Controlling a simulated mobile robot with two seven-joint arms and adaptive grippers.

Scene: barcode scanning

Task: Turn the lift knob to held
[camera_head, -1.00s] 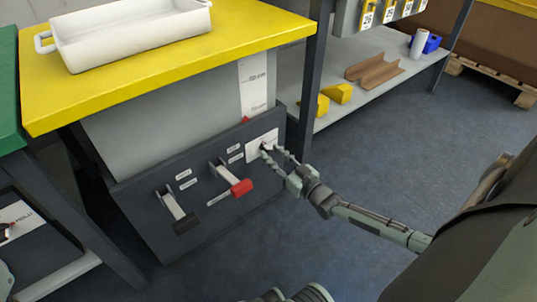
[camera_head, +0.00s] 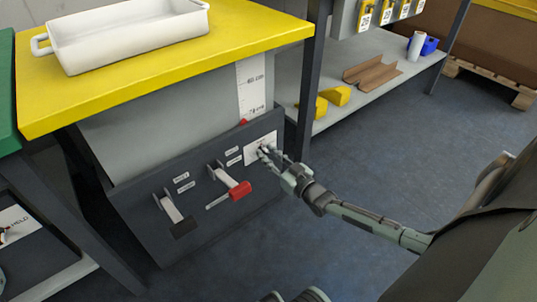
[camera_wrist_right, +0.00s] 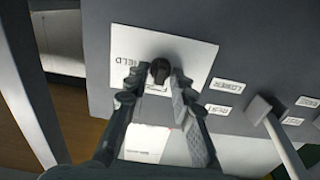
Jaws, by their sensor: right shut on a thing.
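The lift knob (camera_wrist_right: 160,70) is a small dark knob on a white label plate (camera_wrist_right: 190,52) on the dark front panel. The word HELD shows on the plate to the left of the knob in the wrist view. My right gripper (camera_head: 266,152) is at this plate in the head view, and its fingers (camera_wrist_right: 160,80) close on the knob from both sides in the wrist view. The fingers partly hide the plate's lettering, and the knob's exact setting is hard to read. My left gripper is not clearly in view.
The yellow table (camera_head: 240,40) above carries a white tray (camera_head: 130,50). A shelf (camera_head: 345,100) stands behind.

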